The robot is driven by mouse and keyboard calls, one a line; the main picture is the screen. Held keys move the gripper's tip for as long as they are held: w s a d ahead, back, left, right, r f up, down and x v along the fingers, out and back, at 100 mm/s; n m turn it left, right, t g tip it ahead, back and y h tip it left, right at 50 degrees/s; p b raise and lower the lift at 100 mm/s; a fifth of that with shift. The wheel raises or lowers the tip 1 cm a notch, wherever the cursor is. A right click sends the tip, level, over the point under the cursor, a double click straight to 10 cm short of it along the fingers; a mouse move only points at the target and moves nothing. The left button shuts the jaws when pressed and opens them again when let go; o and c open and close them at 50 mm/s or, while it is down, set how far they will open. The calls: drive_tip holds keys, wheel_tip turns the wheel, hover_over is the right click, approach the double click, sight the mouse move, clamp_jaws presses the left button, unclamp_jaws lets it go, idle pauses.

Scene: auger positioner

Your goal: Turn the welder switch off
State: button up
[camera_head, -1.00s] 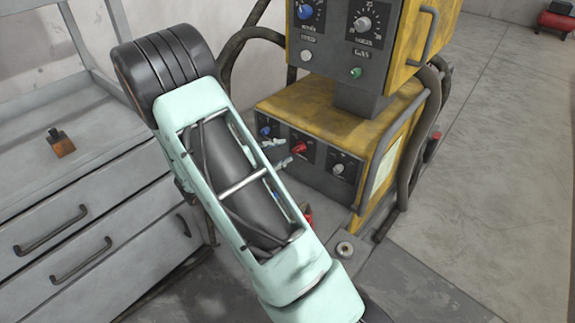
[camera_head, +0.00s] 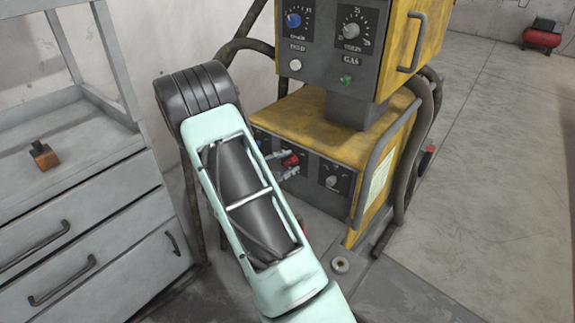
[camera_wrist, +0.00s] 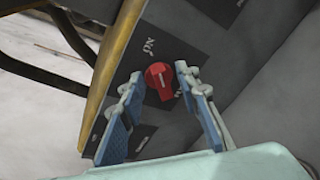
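The welder switch is a red rotary knob (camera_head: 291,160) on the dark front panel (camera_head: 311,172) of the yellow lower welder box. In the wrist view the red knob (camera_wrist: 158,79) has a pale line on its face, and "ON" lettering (camera_wrist: 150,47) is printed on the panel near it. My gripper (camera_head: 285,164) is open at the panel. In the wrist view the blue-padded fingers of my gripper (camera_wrist: 158,76) stand on both sides of the knob, with visible gaps. I cannot tell how deep the fingertips reach around it.
A grey knob (camera_head: 332,181) sits on the panel to the right. The yellow upper unit (camera_head: 398,50) with dials overhangs above. Thick hoses (camera_head: 424,130) run along the right side. A grey drawer cabinet (camera_head: 80,225) stands at left. Open floor (camera_head: 490,170) lies at right.

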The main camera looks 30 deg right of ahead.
clamp_jaws()
drive_tip(key=shift+r, duration=0.1)
idle(0.4)
drive_tip(key=shift+w+r+n+g+p, duration=0.2)
drive_tip(key=shift+n+g+p, duration=0.3)
drive_tip(key=shift+n+p, duration=0.65)
drive_tip(key=n+p, duration=0.1)
drive_tip(key=n+g+h+p, duration=0.1)
drive_tip(key=n, duration=0.1)
drive_tip(key=shift+w+a+f+p, duration=0.1)
drive_tip(key=shift+w+a+p, duration=0.05)
drive_tip(key=shift+w+p, duration=0.15)
drive_tip(key=n, duration=0.1)
drive_tip(key=n+g+h, duration=0.1)
drive_tip(key=n, duration=0.2)
drive_tip(key=shift+w+a+f+n+g+h+p, duration=0.1)
drive_tip(key=shift+w+f+n+g+h+p, duration=0.2)
drive_tip(key=shift+n+p, duration=0.1)
drive_tip(key=n, duration=0.1)
drive_tip(key=n+h, duration=0.1)
drive_tip(key=n, duration=0.2)
drive_tip(key=shift+w+f+n+b, duration=0.2)
drive_tip(key=shift+f+n+b, duration=0.05)
drive_tip(key=shift+n+b, duration=0.15)
